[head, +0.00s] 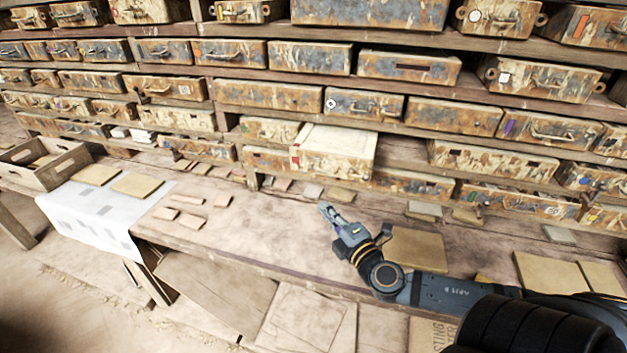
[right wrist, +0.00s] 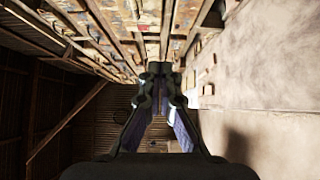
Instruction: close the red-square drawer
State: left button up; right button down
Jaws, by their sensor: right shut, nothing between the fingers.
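The red-square drawer (head: 338,165) sticks out of the lower middle of the drawer wall in the head view. It is rusty and pale, with a small red mark at its front left and a light top surface showing. My right gripper (head: 327,209) is shut and empty. It is above the bench, in front of and below the drawer in the picture, apart from it. In the right wrist view the shut fingers (right wrist: 157,76) point along the drawer wall; I cannot make out the red-square drawer there. My left gripper is not in view.
The workbench (head: 270,230) runs below the drawers, with several small tiles on it. A larger tan tile (head: 415,250) lies beside my right wrist. A white sheet (head: 90,220) and a wooden crate (head: 45,165) are at the left. Other rusty drawers surround the protruding one.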

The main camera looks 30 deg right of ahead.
jog(key=w, duration=0.1)
jog(key=b, duration=0.2)
send_near(302, 170)
jog(key=w+p, duration=0.3)
jog(key=w, duration=0.1)
jog(key=shift+d, duration=0.1)
jog(key=shift+w+d+f, duration=0.25)
jog(key=shift+w+d, duration=0.1)
jog(key=shift+d, duration=0.2)
